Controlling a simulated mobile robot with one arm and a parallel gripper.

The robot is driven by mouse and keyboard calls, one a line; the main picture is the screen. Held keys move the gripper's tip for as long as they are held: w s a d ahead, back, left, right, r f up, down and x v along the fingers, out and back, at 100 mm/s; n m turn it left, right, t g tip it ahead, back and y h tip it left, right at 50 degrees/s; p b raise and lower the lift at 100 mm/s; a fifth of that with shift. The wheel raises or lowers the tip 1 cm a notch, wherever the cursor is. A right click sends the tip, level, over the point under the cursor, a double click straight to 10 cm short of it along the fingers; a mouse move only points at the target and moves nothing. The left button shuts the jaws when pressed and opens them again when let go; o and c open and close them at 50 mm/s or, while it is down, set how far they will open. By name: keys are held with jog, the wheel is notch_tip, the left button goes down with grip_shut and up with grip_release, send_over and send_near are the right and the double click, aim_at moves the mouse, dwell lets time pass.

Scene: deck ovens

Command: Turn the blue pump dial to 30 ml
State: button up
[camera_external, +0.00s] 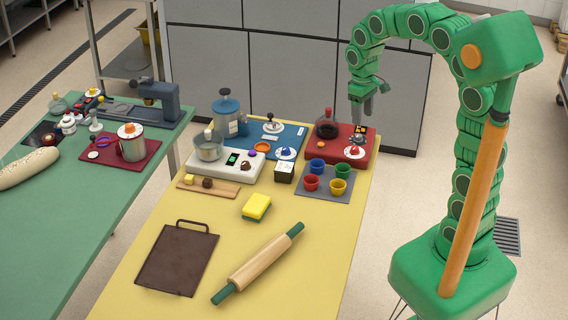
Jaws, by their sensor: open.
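A small blue dial (286,153) with a pale rim sits at the front right of a blue base plate (290,134) on the yellow table. Its setting and marks are too small to read. A blue canister (230,118) stands at the left of the same plate. My gripper (368,108) hangs from my green arm at the back right, above and behind a red base, well apart from the blue dial. Its fingers point down and it is open, with nothing visible between them.
The red base (330,152) carries a dark flask (327,126) and a red dial (355,152). A rolling pin (258,263) and a sponge (257,206) lie in front.

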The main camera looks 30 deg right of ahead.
jog(key=w+a+f+n, duration=0.1)
jog(key=w+a+f, duration=0.2)
jog(key=w, duration=0.4)
jog(key=w+a+f+n, duration=0.2)
jog(key=w+a+f, duration=0.2)
jog(key=w, duration=0.3)
jog(key=n+t, duration=0.1)
jog(key=n, duration=0.1)
send_near(286, 148)
jog(key=shift+s+d, duration=0.35)
jog(key=shift+d, duration=0.05)
jog(key=shift+w+a+f, duration=0.35)
jog(key=shift+f, duration=4)
jog(key=c, duration=1)
